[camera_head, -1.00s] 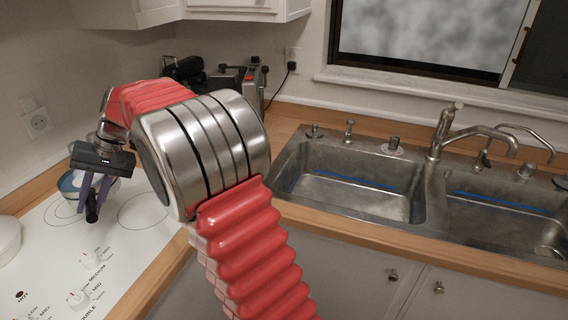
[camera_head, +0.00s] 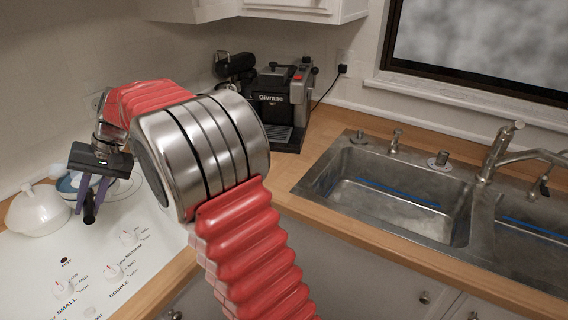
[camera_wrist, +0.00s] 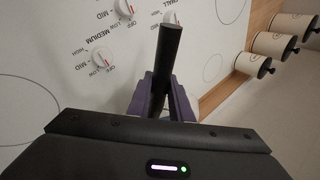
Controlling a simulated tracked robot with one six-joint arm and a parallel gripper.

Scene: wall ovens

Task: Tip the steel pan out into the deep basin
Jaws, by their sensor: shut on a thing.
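My gripper (camera_head: 92,196) is shut on a slim black handle (camera_head: 90,214) above the white hob at the left. In the wrist view my gripper (camera_wrist: 160,98) has its purple fingers on both sides of the handle (camera_wrist: 169,45), which sticks out past them. The steel sink at the right has a left basin (camera_head: 400,212) and a right basin (camera_head: 535,250), cut off by the frame. I cannot tell which is deeper.
A coffee machine (camera_head: 280,100) stands in the back corner. A faucet (camera_head: 495,150) rises behind the sink. Wooden counter (camera_head: 320,150) lies clear between.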

